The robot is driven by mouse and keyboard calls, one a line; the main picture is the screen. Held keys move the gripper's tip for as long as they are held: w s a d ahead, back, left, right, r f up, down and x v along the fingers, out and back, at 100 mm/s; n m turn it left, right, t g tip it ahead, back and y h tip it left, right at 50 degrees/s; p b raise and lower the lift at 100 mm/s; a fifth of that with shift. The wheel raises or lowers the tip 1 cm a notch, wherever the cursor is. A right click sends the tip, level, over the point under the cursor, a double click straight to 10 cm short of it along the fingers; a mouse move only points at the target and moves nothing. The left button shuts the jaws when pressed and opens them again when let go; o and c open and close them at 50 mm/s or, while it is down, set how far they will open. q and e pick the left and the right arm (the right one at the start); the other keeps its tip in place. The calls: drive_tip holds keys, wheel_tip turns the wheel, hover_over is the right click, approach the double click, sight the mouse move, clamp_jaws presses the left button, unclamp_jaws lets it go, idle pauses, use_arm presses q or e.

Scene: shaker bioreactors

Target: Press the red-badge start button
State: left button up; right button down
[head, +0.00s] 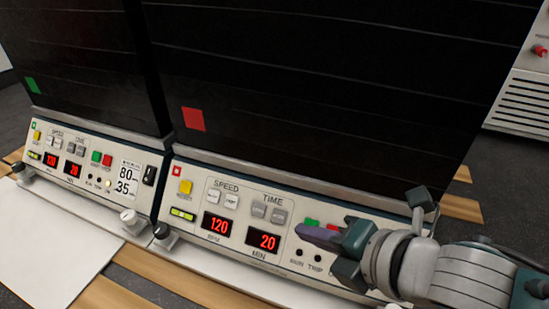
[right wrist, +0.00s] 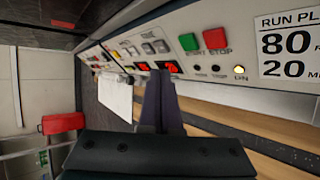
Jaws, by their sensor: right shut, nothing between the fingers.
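The red badge (head: 193,119) is on the dark front of the right-hand shaker. Its control panel (head: 190,216) lies below, with displays reading 120 and 20. Its green start button (head: 311,222) is partly hidden behind my gripper in the head view; the right wrist view shows it whole (right wrist: 189,42), labelled START. The red stop button (right wrist: 217,41) is just right of it. My right gripper (head: 303,232) is shut and empty, its purple fingertips in front of the panel just below the start button. Whether they touch the panel I cannot tell. My left gripper is not in view.
The left-hand shaker, with a green badge (head: 32,85), has its own panel and buttons. A yellow button (head: 185,187) sits at the left of the red-badge panel. A yellow ON lamp (right wrist: 239,70) is lit. A red case (right wrist: 62,122) stands in the background.

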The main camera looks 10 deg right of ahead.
drive_tip(key=shift+w+d+f+b, duration=0.4)
drive_tip(key=shift+w+f+b, duration=0.05)
drive_tip(key=shift+w+f, duration=0.2)
drive_tip(key=shift+w+d+f+b, duration=0.35)
drive_tip(key=shift+w+f+b, duration=0.05)
drive_tip(key=shift+w+f, duration=0.25)
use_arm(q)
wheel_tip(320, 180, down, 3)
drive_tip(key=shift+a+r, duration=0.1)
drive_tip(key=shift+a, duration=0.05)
use_arm(e)
drive_tip(key=shift+s, duration=0.1)
idle(0.4)
drive_tip(key=shift+d, duration=0.1)
drive_tip(key=shift+w+d+f, duration=0.1)
drive_tip(key=shift+w+f, duration=0.15)
drive_tip(key=shift+w, duration=0.05)
idle(0.3)
